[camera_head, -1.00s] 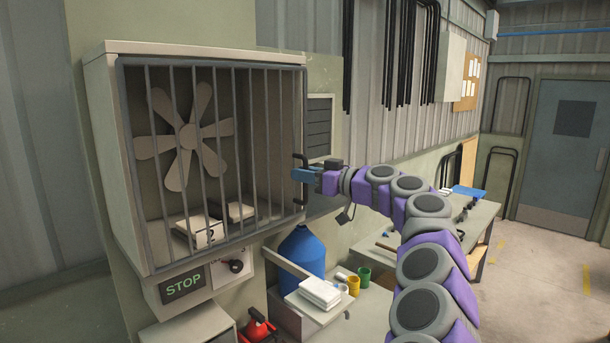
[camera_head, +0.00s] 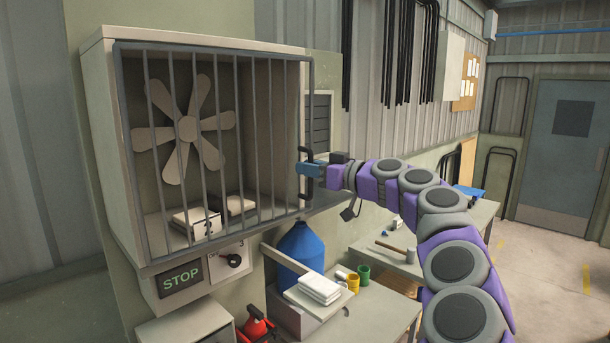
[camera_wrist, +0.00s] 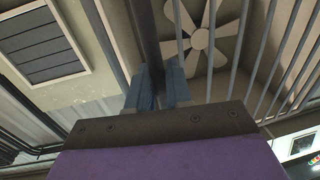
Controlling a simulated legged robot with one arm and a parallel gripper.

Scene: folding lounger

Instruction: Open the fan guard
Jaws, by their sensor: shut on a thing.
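The fan guard (camera_head: 205,150) is a grey barred door on the front of a beige box (camera_head: 95,150). Its right edge stands out a little from the box, so it is slightly ajar, with its left edge at the box. The fan (camera_head: 188,128) shows behind the bars. My gripper (camera_head: 304,168) is shut on the dark handle (camera_head: 300,188) at the guard's right edge. In the wrist view the blue fingers (camera_wrist: 163,88) close around a dark vertical bar (camera_wrist: 146,35), with the fan (camera_wrist: 199,39) beyond. The fingers hide part of the handle.
Two white blocks (camera_head: 197,219) lie inside the box. Below are a STOP sign (camera_head: 181,280) and a black knob (camera_head: 234,261). A blue bottle (camera_head: 300,250), white stack (camera_head: 320,288) and cups (camera_head: 353,281) stand below right. Open floor lies at far right.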

